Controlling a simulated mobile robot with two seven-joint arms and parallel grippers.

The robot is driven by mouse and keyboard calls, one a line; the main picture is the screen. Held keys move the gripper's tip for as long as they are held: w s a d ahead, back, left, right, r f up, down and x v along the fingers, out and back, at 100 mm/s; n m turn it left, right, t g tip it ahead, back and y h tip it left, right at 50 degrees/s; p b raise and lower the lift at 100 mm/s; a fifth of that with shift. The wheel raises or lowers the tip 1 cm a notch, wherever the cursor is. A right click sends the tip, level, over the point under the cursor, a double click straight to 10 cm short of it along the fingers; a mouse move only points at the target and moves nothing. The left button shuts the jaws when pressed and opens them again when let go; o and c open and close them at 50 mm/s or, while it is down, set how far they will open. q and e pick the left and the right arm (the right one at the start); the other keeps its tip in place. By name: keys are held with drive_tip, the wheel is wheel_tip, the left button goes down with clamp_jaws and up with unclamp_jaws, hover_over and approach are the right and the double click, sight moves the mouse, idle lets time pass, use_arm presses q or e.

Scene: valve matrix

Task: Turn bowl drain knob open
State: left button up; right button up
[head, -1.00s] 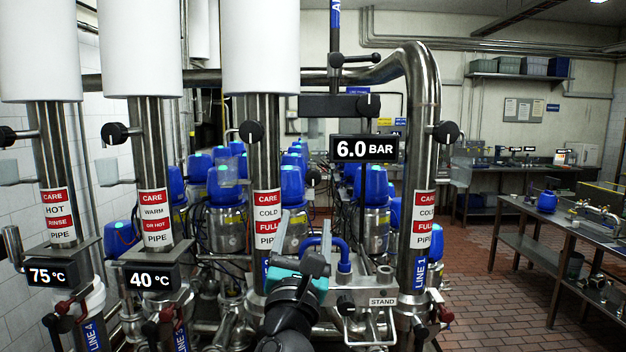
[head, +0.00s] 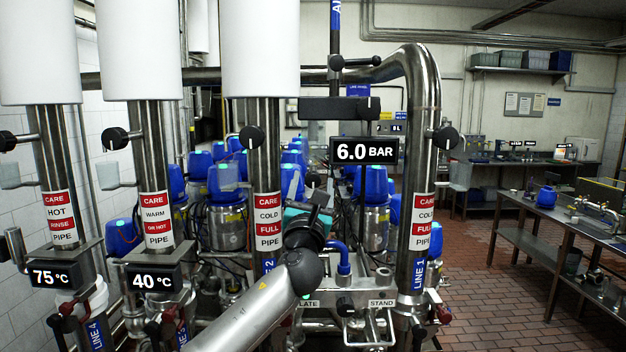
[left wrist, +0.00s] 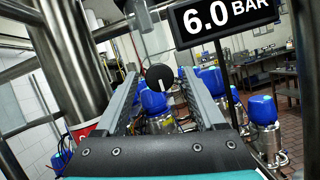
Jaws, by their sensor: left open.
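No label naming the bowl drain is readable, so I cannot tell for certain which knob it is. A round black knob with a white pointer line (left wrist: 160,77) shows between the fingers of my left gripper in the left wrist view, beyond them and apart from them. It appears to be the small dark knob left of the pressure display in the head view (head: 313,180). My left gripper (head: 318,197) is open and empty, raised in front of the blue-capped units beside the Line 2 pipe. Its spread fingers also show in the left wrist view (left wrist: 158,85). My right gripper is not in view.
The Line 2 pipe (head: 265,180) stands close left of the gripper, with a black knob (head: 252,137) on it. The 6.0 BAR display (head: 364,150) hangs at upper right. The Line 1 pipe (head: 421,180) stands further right. A blue hose (head: 342,258) is below.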

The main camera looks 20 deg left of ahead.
use_arm(q)
drive_tip(key=shift+w+a+r, duration=0.1)
drive_tip(key=shift+w+r, duration=0.15)
drive_tip(key=shift+w, duration=0.35)
drive_tip(key=shift+c, duration=0.3)
clamp_jaws()
